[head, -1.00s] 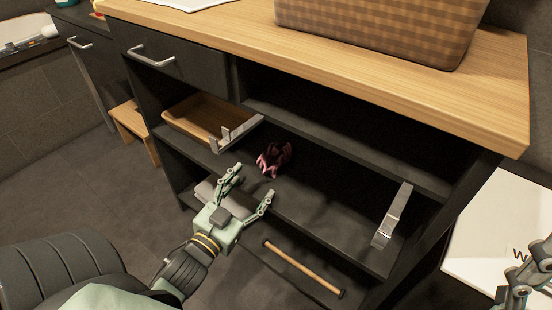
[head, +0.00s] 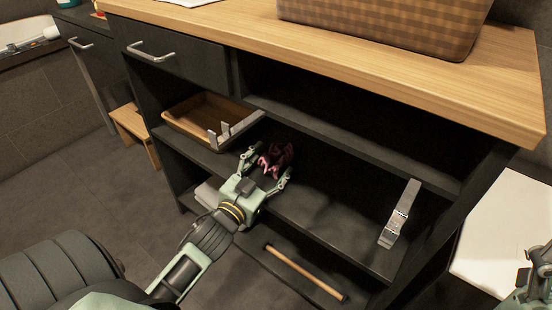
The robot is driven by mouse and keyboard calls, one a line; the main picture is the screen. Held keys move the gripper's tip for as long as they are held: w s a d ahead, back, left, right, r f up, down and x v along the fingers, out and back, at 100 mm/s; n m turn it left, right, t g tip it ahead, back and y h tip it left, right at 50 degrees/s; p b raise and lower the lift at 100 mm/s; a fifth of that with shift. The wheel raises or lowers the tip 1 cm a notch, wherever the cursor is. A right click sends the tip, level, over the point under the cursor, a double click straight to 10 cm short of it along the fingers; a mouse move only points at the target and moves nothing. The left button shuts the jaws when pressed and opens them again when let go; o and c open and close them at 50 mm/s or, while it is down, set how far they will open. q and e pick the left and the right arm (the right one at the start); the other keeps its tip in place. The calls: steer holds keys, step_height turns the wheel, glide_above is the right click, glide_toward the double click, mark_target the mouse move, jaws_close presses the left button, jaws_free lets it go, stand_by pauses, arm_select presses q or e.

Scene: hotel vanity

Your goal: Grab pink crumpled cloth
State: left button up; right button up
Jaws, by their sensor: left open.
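The pink crumpled cloth (head: 277,157) lies on the middle shelf of the dark vanity, right of the wooden tray. My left gripper (head: 268,165) is open at the shelf's front, with its fingers pointing in toward the cloth. The cloth shows between and just beyond the fingertips; I cannot tell whether they touch it. My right gripper (head: 535,282) shows only in part at the lower right edge, far from the cloth, and its jaw state is unclear.
A wooden tray (head: 186,121) and a metal bracket (head: 228,132) are close left of the cloth. The upper shelf (head: 350,140) overhangs. A wooden rod (head: 305,271) and grey folded item (head: 208,194) lie below.

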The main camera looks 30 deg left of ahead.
arm_select(q)
steer(key=c, duration=1.1)
steer(key=shift+r, duration=0.1)
